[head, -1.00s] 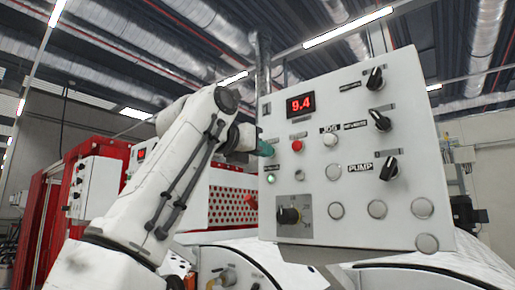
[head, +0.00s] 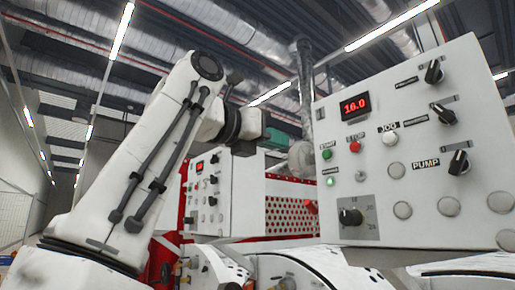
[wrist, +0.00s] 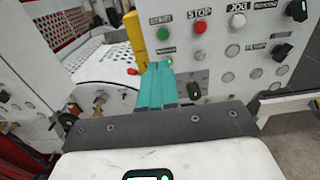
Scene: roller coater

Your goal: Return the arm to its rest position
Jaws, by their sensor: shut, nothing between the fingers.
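My white arm (head: 160,150) rises on the left of the head view and bends over at its elbow toward the panel. My gripper (head: 280,138) shows there as a small teal piece, to the left of the control panel (head: 470,100) and apart from it. In the wrist view my gripper (wrist: 160,66) has its teal fingers closed together, with nothing between them. The fingertips appear below the green START button (wrist: 165,33) in that view. The START button also shows uncovered in the head view (head: 327,155).
The panel has a red STOP button (head: 355,147), several knobs and a red display (head: 355,104) reading 16.0. A second control box (head: 206,185) stands behind my arm. White rollers (head: 320,270) lie below. A yellow post (wrist: 135,40) stands close to the fingers in the wrist view.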

